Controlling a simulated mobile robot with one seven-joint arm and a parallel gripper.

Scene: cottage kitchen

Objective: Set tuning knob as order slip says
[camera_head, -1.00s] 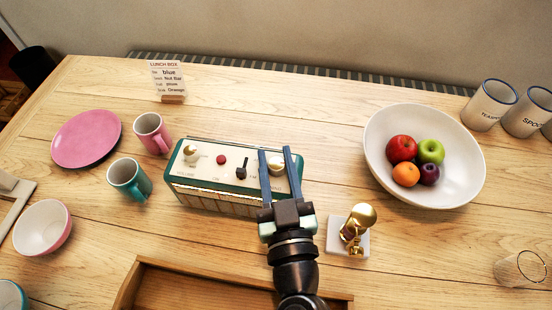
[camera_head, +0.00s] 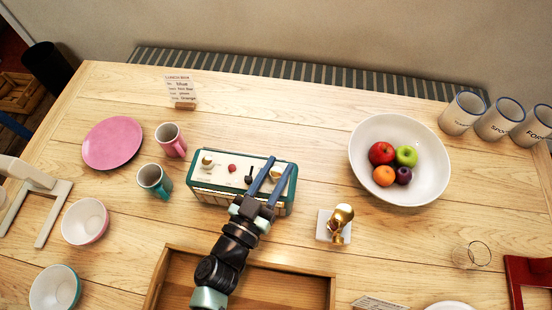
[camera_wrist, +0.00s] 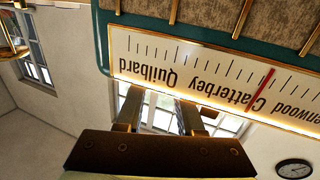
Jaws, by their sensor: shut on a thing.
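The green and cream radio (camera_head: 217,175) sits mid-table in the head view. My gripper (camera_head: 282,164) is shut on the tuning knob (camera_head: 276,174) at the right end of its panel, its blue fingers slanting up to the right. In the wrist view the radio's dial (camera_wrist: 205,72) is upside down, with names including Quilbard and Catterbey. A red needle (camera_wrist: 260,90) stands by the start of Catterbey. A card headed Lunch Box (camera_head: 180,88) stands at the back. Another printed slip (camera_head: 378,303) is cut off at the bottom edge; its text is unreadable.
A brass object on a white base (camera_head: 328,229) stands right of the radio, near my gripper. A wooden tray (camera_head: 300,287) lies in front. A fruit bowl (camera_head: 432,180) is to the right. Pink (camera_head: 171,140) and teal (camera_head: 155,181) mugs stand left.

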